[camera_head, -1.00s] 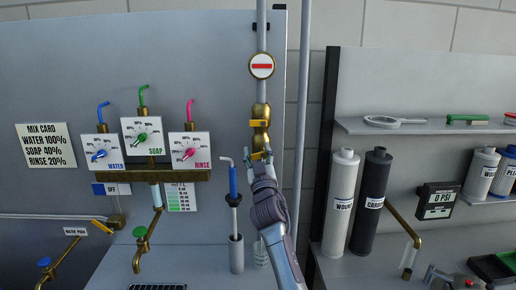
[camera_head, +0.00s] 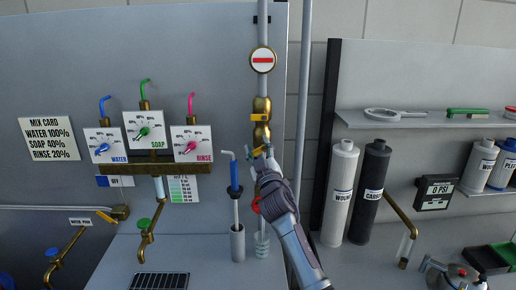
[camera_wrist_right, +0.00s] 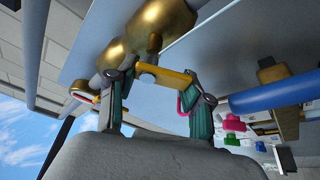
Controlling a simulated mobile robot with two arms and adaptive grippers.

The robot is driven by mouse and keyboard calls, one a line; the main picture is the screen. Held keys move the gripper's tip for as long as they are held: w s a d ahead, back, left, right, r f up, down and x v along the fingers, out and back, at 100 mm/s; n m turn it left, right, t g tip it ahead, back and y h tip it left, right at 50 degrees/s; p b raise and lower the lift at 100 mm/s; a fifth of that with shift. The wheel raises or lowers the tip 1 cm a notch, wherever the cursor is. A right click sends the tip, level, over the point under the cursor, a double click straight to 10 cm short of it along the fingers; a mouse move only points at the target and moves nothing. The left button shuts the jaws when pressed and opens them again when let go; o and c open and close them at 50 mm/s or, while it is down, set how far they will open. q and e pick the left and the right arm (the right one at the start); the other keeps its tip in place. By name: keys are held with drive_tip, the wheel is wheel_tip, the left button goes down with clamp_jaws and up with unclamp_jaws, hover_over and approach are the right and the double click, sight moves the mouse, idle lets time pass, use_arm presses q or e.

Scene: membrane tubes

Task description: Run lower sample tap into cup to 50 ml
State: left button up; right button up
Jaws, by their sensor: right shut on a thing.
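A vertical pipe carries a brass valve body (camera_head: 262,133) with two yellow levers. The upper lever (camera_head: 259,117) lies about level. The lower tap's lever (camera_head: 258,152) sits tilted beneath it and also shows in the right wrist view (camera_wrist_right: 163,75). My right gripper (camera_head: 264,160) is shut on this lower lever, with one finger at each end of it in the wrist view. A clear, ribbed cup (camera_head: 262,246) stands on the counter below, partly behind my right arm. Its fill level is too small to read. My left gripper is not in view.
A blue-handled tool (camera_head: 235,180) stands in a grey holder (camera_head: 238,243) left of the cup. A round red-barred sign (camera_head: 263,60) sits above the valve. White (camera_head: 339,195) and dark (camera_head: 369,195) filter cylinders stand right. A drain grille (camera_head: 160,281) lies front left.

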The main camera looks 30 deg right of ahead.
drive_tip(key=o, duration=1.2)
drive_tip(key=v, duration=1.2)
drive_tip(key=shift+d+f, duration=0.1)
drive_tip(key=shift+f, duration=0.05)
